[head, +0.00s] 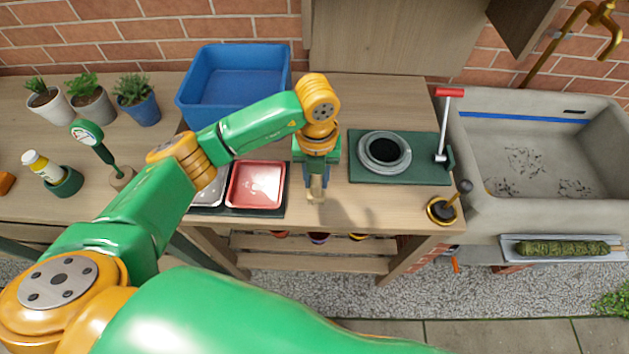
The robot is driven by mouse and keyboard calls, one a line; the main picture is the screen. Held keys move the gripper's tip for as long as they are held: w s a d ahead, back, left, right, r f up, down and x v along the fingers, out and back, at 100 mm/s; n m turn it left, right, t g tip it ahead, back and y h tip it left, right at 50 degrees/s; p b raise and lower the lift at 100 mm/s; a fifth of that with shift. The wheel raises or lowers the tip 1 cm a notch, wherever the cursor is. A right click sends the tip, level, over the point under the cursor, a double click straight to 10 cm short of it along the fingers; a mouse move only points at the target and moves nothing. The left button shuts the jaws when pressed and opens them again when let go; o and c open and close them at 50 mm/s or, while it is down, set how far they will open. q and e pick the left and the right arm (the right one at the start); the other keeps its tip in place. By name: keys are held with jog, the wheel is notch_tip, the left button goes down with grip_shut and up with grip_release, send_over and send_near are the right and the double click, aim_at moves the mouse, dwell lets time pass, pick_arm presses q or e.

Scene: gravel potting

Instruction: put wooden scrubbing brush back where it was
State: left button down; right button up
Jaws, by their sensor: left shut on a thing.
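My left gripper (318,176) points down over the front of the wooden bench, between the red tray and the green board. It is shut on the wooden scrubbing brush (316,191), of which only a small pale wooden piece shows below the fingers. The rest of the brush is hidden by the gripper and arm. I cannot tell whether the brush touches the bench top. My right gripper is not in view.
A red tray (256,186) lies left of the gripper, and a blue bin (234,112) stands behind. A green board (420,170) with a grey ring and a red-handled lever is to the right. Farther right are a small gold-rimmed pot (441,211) and a stone sink (478,212).

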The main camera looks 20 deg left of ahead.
pick_arm(q)
jog(key=f, duration=0.1)
jog(key=f+p, duration=0.1)
jog(key=f, duration=0.1)
jog(key=shift+a, duration=0.2)
jog(key=shift+f, duration=0.4)
jog(key=c, duration=0.7)
grip_release()
jog(key=shift+o, duration=0.2)
